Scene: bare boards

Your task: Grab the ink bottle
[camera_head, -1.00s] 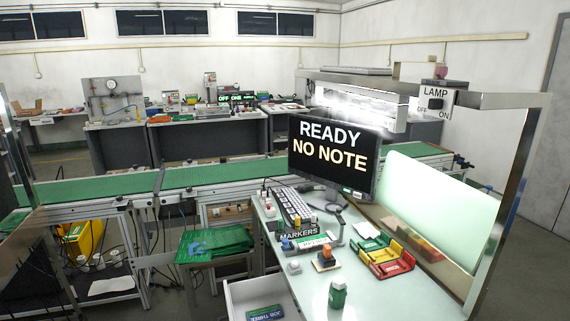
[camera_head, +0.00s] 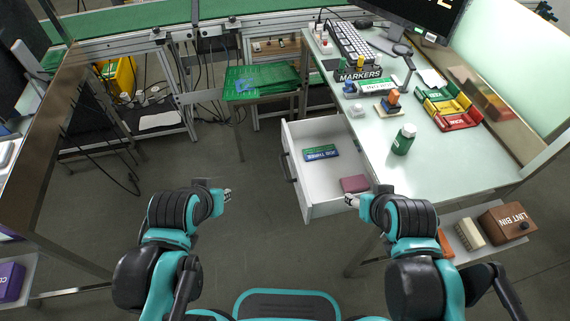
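A green bottle with a white cap (camera_head: 404,139), likely the ink bottle, stands upright on the pale workbench (camera_head: 455,170), near its front-left edge. My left gripper (camera_head: 227,195) is over the floor, left of the open drawer and well away from the bottle. My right gripper (camera_head: 350,201) is by the drawer's front right corner, below and left of the bottle and apart from it. Both grippers look small and are seen end-on, so their finger opening is unclear. Nothing shows in either of them.
The open white drawer (camera_head: 309,191) holds a green "JOB THREE" box (camera_head: 320,153) and a dark red block (camera_head: 355,184). A stamp on a wooden base (camera_head: 389,107), a markers box (camera_head: 361,76) and coloured trays (camera_head: 449,106) stand behind the bottle. A lint bin (camera_head: 506,223) sits lower right.

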